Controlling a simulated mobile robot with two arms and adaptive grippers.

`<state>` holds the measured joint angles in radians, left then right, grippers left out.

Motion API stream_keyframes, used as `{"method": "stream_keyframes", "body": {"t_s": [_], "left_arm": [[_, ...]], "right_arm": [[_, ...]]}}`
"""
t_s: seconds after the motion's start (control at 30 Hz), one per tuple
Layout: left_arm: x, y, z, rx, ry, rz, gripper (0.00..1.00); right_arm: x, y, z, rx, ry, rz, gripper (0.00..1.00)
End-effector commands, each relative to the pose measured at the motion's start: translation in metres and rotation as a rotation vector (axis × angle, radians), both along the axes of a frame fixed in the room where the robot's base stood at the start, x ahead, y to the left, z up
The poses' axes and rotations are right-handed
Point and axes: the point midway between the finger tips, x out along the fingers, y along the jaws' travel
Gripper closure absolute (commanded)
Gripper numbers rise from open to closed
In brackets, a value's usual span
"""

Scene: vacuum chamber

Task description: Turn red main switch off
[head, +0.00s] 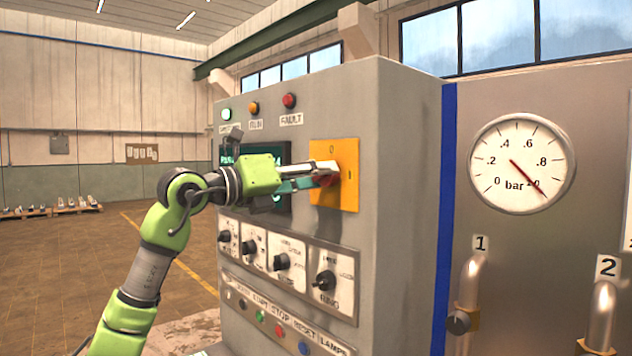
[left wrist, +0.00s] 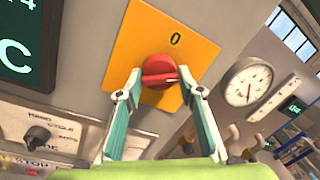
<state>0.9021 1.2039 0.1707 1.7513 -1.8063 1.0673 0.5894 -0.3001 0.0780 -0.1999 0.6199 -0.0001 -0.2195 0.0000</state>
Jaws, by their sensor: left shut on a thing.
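The red main switch is a round red knob with a raised grip bar on a yellow plate (head: 348,200) on the grey cabinet front. In the left wrist view the red knob (left wrist: 160,68) is plain, with its bar lying crosswise below the printed 0 on the yellow plate (left wrist: 122,60). My left gripper (head: 326,176) reaches it from the left and is shut on the knob; the fingers partly hide it in the head view. In the left wrist view the fingertips (left wrist: 160,80) sit on either side of the knob. My right gripper is not in view.
Selector knobs (head: 283,262) and a row of push buttons sit below the plate. A dark display (head: 275,155) is partly behind my left gripper. A pressure gauge (head: 522,163) and pipes stand on the right. Open floor lies left.

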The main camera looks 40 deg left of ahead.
Motion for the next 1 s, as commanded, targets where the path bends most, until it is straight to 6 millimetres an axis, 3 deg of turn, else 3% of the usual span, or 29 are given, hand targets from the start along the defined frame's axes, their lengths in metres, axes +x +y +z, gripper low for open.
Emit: {"method": "stream_keyframes", "body": {"t_s": [1.0], "left_arm": [[0.000, -0.002, -0.001, -0.891, 0.076, 0.000, 0.87]], "right_arm": [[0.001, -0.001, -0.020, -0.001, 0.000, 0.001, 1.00]]}}
